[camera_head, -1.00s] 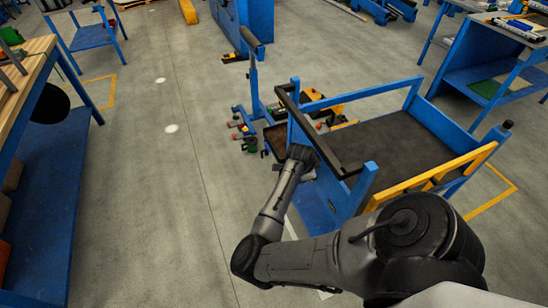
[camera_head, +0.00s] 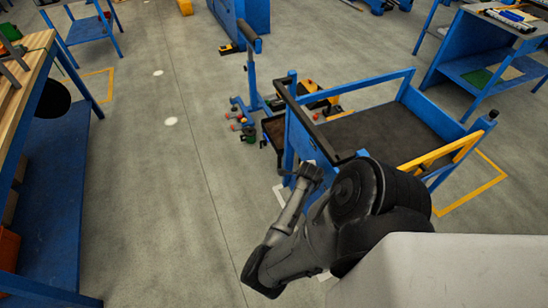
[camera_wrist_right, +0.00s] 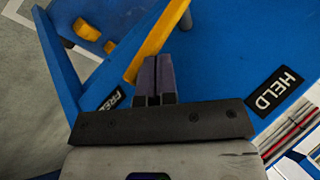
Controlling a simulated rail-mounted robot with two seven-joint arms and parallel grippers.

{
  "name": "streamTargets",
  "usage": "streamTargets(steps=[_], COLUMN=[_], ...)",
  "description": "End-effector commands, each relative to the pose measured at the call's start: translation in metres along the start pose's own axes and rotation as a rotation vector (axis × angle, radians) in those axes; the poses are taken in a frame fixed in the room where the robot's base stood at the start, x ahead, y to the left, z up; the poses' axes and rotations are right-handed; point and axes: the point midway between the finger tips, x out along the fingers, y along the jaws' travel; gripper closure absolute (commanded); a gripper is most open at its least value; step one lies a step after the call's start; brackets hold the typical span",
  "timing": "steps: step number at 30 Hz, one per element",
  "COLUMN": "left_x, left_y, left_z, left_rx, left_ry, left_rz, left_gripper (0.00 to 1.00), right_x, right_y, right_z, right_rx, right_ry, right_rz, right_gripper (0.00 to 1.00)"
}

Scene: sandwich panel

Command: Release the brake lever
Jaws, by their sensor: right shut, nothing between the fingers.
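The blue cart (camera_head: 315,152) stands right of centre in the head view, with a dark deck. In the right wrist view its blue panel (camera_wrist_right: 225,60) carries a FREE label (camera_wrist_right: 110,101) and a HELD label (camera_wrist_right: 274,91). A yellow lever (camera_wrist_right: 160,38) slants across the panel, its lower end on the FREE side. My right gripper (camera_wrist_right: 154,60) is shut and empty, its fingertips right beside the lever; I cannot tell if they touch. In the head view my right gripper (camera_head: 309,173) is at the cart's near end; the lever is not discernible there. My left gripper is out of view.
A yellow rail (camera_head: 440,155) runs along the cart's right side. A blue stand (camera_head: 252,85) is behind the cart. A wooden-topped workbench (camera_head: 25,75) stands at left, with free floor between it and the cart.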

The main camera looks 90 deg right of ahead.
Motion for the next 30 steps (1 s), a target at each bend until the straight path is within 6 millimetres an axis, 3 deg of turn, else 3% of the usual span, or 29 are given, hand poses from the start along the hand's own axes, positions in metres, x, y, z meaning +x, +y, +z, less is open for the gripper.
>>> streamTargets(steps=[22, 30], left_x=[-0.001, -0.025], left_y=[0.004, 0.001], left_z=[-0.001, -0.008], left_rx=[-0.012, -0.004], left_ry=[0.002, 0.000], left_rz=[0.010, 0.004], left_gripper=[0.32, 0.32], right_x=[0.010, -0.007], right_y=[-0.009, -0.026], right_z=[0.007, 0.007], right_rx=[-0.001, -0.004], right_ry=[-0.001, -0.005], right_rz=[0.000, -0.001], right_gripper=[1.00, 1.00])
